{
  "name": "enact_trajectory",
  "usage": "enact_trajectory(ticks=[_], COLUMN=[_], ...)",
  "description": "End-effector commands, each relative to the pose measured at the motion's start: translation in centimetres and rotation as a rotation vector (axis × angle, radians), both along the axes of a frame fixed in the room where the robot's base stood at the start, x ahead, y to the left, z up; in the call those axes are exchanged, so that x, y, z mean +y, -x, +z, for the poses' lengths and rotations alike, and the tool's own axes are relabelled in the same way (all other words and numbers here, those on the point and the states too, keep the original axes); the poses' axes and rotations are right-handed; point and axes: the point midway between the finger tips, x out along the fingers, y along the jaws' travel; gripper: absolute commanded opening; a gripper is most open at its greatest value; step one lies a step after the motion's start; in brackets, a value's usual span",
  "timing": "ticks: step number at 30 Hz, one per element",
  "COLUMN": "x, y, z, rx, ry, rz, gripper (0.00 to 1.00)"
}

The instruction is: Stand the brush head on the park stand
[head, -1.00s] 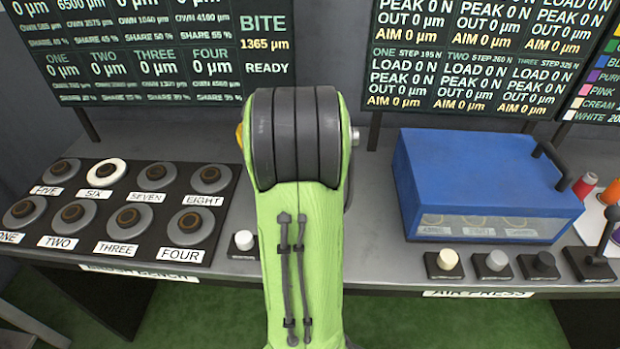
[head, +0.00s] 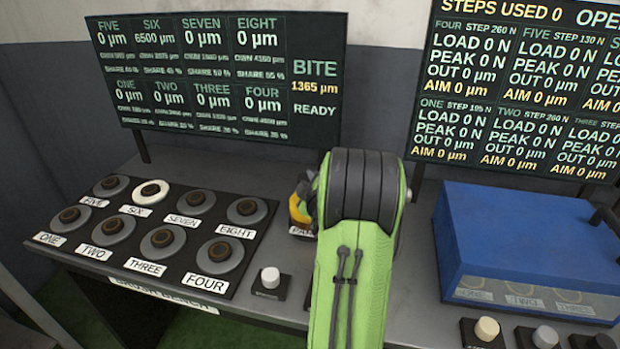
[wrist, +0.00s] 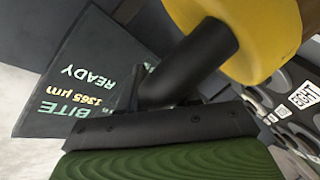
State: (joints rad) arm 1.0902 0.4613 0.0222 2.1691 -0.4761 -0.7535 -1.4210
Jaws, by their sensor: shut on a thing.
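The brush head (wrist: 250,40), a yellow rounded body with a black stem, fills the upper right of the wrist view. My gripper (wrist: 165,125), a dark jaw with a green ribbed pad, is shut on it near the stem. In the head view the yellow of the brush head (head: 298,210) shows just left of my green arm, which hides most of the gripper. The park stand's label (head: 301,232), partly covered, shows directly below the yellow part. The stand itself is mostly hidden, and I cannot tell whether the brush head touches it.
A black panel (head: 75,243) with several round numbered stations lies left; station SIX has a white ring. A white knob (head: 270,278) stands in front of the park label. A blue press box (head: 530,235) is right. Display boards (head: 215,80) stand behind. Bare grey bench lies between.

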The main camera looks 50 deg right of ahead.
Motion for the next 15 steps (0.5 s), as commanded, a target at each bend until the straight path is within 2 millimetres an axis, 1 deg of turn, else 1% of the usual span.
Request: enact_trajectory(ticks=[1, 7, 8, 12, 15], x=[-0.05, -0.05, 0.0, 0.0, 0.0], y=[-0.05, -0.05, 0.01, 0.01, 0.01], z=[0.39, 0.08, -0.14, -0.09, -0.07], rx=[-0.005, -0.006, 0.0, 0.001, 0.0], ry=[0.006, 0.005, 0.0, -0.001, 0.0], rz=[0.0, -0.001, 0.0, 0.001, 0.0], gripper=[0.0, 0.0, 0.37, 0.58, 0.58])
